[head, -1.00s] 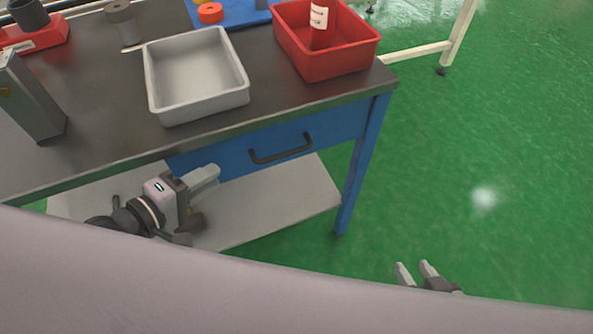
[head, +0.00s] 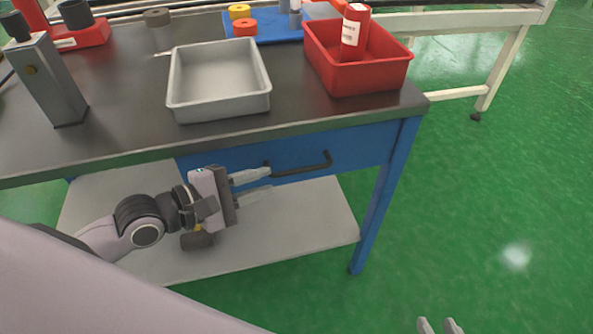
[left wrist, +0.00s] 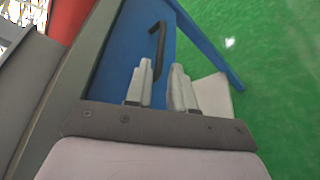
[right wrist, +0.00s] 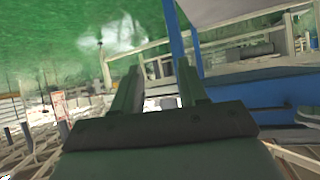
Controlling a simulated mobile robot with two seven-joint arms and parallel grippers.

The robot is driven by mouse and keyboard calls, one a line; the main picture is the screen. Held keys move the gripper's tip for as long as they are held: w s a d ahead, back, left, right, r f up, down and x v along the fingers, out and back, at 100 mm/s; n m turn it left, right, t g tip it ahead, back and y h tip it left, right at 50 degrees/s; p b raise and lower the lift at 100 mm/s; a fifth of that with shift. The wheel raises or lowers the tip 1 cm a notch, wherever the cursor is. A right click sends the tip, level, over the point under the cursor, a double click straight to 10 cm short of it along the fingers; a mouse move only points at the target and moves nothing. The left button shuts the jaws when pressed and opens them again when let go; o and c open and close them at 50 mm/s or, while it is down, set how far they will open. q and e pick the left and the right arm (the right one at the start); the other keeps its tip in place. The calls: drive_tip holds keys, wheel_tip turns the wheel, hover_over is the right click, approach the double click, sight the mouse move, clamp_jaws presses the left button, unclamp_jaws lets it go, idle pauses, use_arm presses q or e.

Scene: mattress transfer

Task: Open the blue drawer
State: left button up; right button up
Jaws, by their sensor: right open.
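The blue drawer (head: 360,147) is shut under the dark tabletop, with its dark bar handle (head: 305,168) on the front. It also shows in the left wrist view (left wrist: 125,60), where the handle (left wrist: 161,42) stands ahead of the fingers. My left gripper (head: 270,181) is open at the left end of the handle. In the left wrist view the handle's near end shows between its spread fingertips (left wrist: 160,73); I cannot tell whether they touch it. My right gripper (head: 438,324) is open and empty at the bottom edge of the head view, away from the drawer.
On the tabletop (head: 130,133) stand a grey tray (head: 220,108), a red bin (head: 365,77) holding a red bottle (head: 354,35), and a metal block (head: 55,85). A blue table leg (head: 385,205) stands right of the drawer. A pale lower shelf (head: 310,225) lies below. Green floor at right is open.

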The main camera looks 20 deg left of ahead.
sight(288, 173)
use_arm(q)
drive_tip(key=shift+b+x, duration=0.8)
drive_tip(key=shift+x, duration=3.5)
clamp_jaws()
